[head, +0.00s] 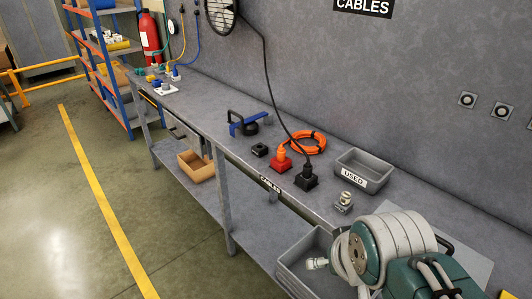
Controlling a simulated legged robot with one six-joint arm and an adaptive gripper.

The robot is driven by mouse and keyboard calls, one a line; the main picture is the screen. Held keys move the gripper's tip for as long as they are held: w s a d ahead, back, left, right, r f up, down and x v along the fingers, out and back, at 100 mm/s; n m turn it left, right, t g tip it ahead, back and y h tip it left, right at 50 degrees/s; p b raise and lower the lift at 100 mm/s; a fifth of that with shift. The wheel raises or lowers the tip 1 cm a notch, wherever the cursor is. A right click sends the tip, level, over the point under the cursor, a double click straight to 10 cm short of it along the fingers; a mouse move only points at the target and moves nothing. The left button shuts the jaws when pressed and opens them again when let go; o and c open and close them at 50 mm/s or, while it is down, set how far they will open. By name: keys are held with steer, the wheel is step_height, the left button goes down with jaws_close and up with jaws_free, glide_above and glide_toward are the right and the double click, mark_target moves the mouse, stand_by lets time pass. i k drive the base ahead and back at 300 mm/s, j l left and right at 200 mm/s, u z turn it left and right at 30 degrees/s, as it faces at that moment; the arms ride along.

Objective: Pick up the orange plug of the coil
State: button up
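The orange cable coil (310,142) lies on the grey workbench in the head view, near the wall side. Its orange plug (281,152) stands upright at the coil's left front, in or on a red socket block (281,164). The plug's upper part shows, and its lower end is hidden by the block. My gripper's fingers do not show in this view, so its opening and distance from the plug are not visible.
To the plug's right are a black socket block (306,180) with the fan's black cable, and a grey "USED" tray (365,171). A blue-and-black tool (245,125) lies left. Teal-and-white equipment (390,245) covers the lower right. The floor (170,220) ahead is clear.

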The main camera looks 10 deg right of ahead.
mark_target(281, 155)
steer(key=i+j+z, duration=0.1)
steer(key=z, duration=0.35)
steer(key=j+z, duration=0.15)
steer(key=z, duration=0.25)
steer(key=i+j+z, duration=0.1)
steer(key=z, duration=0.35)
steer(key=i+j+z, duration=0.1)
steer(key=j+z, duration=0.35)
steer(key=j, duration=1.5)
